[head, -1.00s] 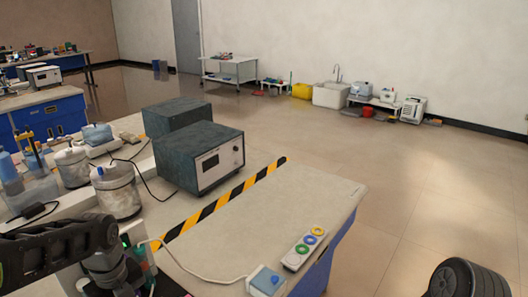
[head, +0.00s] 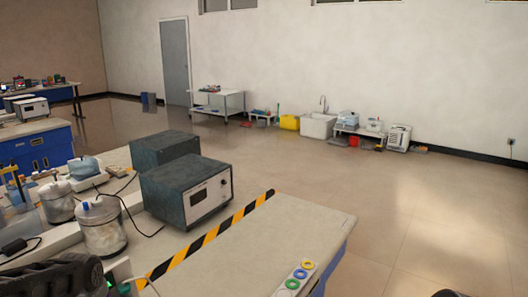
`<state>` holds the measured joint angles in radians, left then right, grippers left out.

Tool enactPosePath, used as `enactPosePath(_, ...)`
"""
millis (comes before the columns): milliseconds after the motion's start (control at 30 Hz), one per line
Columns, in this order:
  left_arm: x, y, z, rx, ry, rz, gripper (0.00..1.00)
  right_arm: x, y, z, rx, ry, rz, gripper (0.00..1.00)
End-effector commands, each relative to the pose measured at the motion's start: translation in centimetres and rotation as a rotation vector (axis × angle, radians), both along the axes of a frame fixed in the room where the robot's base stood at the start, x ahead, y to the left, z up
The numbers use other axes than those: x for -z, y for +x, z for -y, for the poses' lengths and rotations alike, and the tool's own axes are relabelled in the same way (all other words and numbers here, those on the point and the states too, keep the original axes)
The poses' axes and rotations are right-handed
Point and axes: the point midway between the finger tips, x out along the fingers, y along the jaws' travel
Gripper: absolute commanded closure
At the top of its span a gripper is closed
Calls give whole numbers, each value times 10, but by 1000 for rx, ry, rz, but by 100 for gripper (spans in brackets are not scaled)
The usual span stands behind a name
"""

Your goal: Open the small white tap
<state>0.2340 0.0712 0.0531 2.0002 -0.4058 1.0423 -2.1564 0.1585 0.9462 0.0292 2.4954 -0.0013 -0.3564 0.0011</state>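I cannot make out a small white tap for certain. A white sink (head: 318,126) stands far off against the back wall, with a thin greyish faucet (head: 323,102) rising above it. The faucet is too small to tell whether it is open. Part of my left arm shows at the bottom left corner, and a dark bit of my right arm shows at the bottom right edge. Neither gripper's fingers are in view. Both arms are far from the sink.
A bench (head: 235,258) with grey boxed instruments (head: 187,187), glass jars (head: 101,227) and black-yellow tape (head: 212,233) fills the near left. A yellow container (head: 289,122) and a white shelf cart (head: 217,102) stand left of the sink. The floor (head: 385,200) at right is open.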

Motion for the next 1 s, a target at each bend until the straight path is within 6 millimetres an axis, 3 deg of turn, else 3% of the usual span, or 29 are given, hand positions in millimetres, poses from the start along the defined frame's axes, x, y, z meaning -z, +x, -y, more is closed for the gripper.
enactPosePath(500,-4,0,0,0,0,0,88,-5,0,0,0,0,0,64)
enactPosePath(667,-4,0,0,0,0,0,100,-5,0,0,0,0,0,64)
enactPosePath(1000,-4,0,0,-37,0,0,100,-5,0,0,0,0,0,64)
